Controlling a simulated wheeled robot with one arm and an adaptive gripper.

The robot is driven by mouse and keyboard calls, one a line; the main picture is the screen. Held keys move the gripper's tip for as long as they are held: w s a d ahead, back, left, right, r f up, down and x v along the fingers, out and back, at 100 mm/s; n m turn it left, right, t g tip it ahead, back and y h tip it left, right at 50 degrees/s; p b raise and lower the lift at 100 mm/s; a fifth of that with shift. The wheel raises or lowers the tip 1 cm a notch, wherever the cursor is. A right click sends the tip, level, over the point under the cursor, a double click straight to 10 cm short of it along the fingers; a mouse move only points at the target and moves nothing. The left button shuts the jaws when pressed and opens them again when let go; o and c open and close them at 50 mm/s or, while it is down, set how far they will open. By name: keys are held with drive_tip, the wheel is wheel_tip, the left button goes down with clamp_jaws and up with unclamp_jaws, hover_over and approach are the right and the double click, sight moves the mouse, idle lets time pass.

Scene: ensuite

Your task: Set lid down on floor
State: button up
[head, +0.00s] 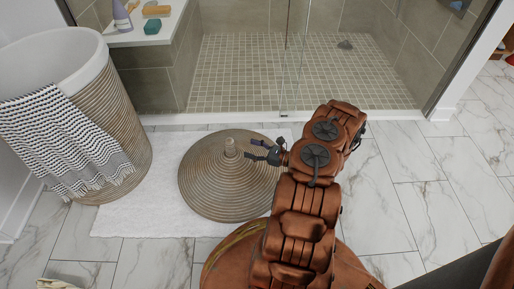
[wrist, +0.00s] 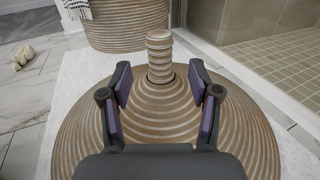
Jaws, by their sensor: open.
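The lid (head: 215,190) is a round, woven tan cone with a knob (head: 231,147) on top. It lies on the white bath mat on the floor, knob up. In the wrist view the lid (wrist: 160,125) fills the lower middle, with its knob (wrist: 159,58) standing just beyond the fingertips. My gripper (head: 262,150) is to the right of the knob in the head view. In the wrist view my gripper (wrist: 164,82) is open, its two purple-padded fingers apart with nothing between them. My arm hides part of the lid's right edge.
The woven basket (head: 118,135) stands open at left with a striped towel (head: 65,135) over its rim. The white mat (head: 130,215) lies on marble tile. A tiled shower (head: 300,70) with a glass panel and low curb is behind. Clear floor (head: 400,170) extends at right.

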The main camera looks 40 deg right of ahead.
drive_tip(key=w+a+r+n+g+y, duration=0.3)
drive_tip(key=a+r+n+g+y, duration=0.5)
drive_tip(key=a+r, duration=0.6)
drive_tip(key=s+a+r+n+g+h, duration=0.1)
drive_tip(key=s+a+r+n+g, duration=0.35)
drive_tip(key=a, duration=0.25)
drive_tip(key=s+a+r+n+g+h, duration=0.1)
drive_tip(key=s+a+r+n+g, duration=0.25)
drive_tip(key=a+r+n, duration=0.35)
drive_tip(key=s+a+r+n+g+h, duration=0.4)
drive_tip(key=s+a+n+g+h, duration=0.15)
drive_tip(key=s, duration=0.55)
drive_tip(key=s+d+r+n+t+h, duration=0.1)
drive_tip(key=s+d+n+h, duration=0.1)
drive_tip(key=s, duration=0.4)
drive_tip(key=s+d+r+n+t+h, duration=0.1)
drive_tip(key=s+d+r+n+h, duration=0.1)
drive_tip(key=s+h, duration=0.4)
drive_tip(key=shift+s+d+n+h, duration=0.15)
drive_tip(key=shift+d+n+h, duration=0.2)
drive_tip(key=shift+n, duration=0.55)
